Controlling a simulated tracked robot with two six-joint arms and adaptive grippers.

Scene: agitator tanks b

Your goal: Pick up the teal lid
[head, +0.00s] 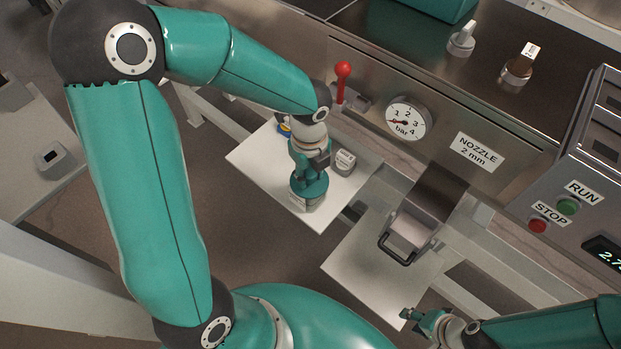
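The teal lid (312,190) is on the white board, directly below my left gripper, on top of a small grey container with a pale label (304,203). My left gripper (309,172) points down at the lid, its fingers at the lid's top. The view from above and the arm hide whether the fingers touch or grip it. My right gripper (411,315) is low at the bottom right, away from the lid, with nothing seen in it. Its finger opening is too small to tell.
A grey labelled weight-like piece (345,162) stands close right of my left gripper. A blue and yellow item (284,126) is partly hidden behind the arm. The machine front has a red lever (342,80), gauge (407,119) and chute (428,205). A second white board (359,268) has bare room.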

